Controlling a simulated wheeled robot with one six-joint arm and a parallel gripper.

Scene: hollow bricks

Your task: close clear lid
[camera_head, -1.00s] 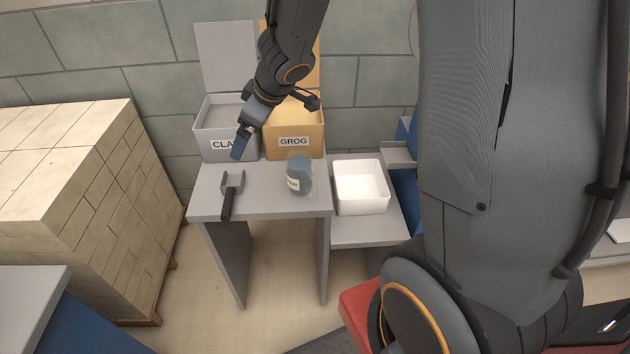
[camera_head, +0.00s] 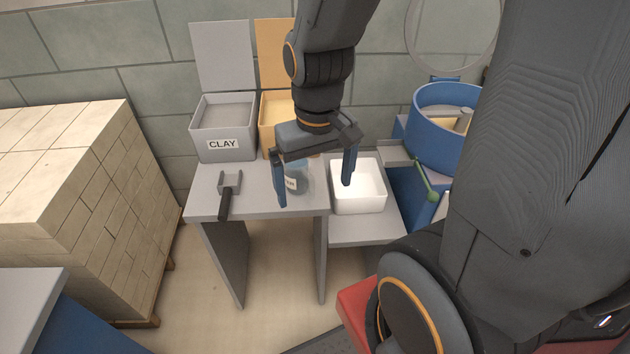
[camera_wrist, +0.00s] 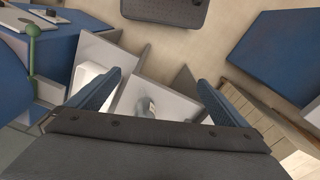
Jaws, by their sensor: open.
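A clear round lid (camera_head: 452,36) with a thin pale rim stands upright behind a blue drum (camera_head: 436,142) at the right in the head view. My arm hides some of the drum and the lid's right edge. My gripper (camera_head: 315,194) is open and empty, its blue fingers pointing down in front of the table and well left of the lid. In the wrist view my gripper (camera_wrist: 160,82) is also open. The lid is not recognisable there.
A jar (camera_head: 297,178) is partly hidden behind my gripper. A white bin (camera_head: 370,205), a grey clay box (camera_head: 207,155), a yellow box (camera_head: 267,140) and a forked tool (camera_head: 228,190) are nearby. A green handle (camera_head: 425,182) sticks out at the blue machine. Stacked bricks (camera_head: 100,215) stand left.

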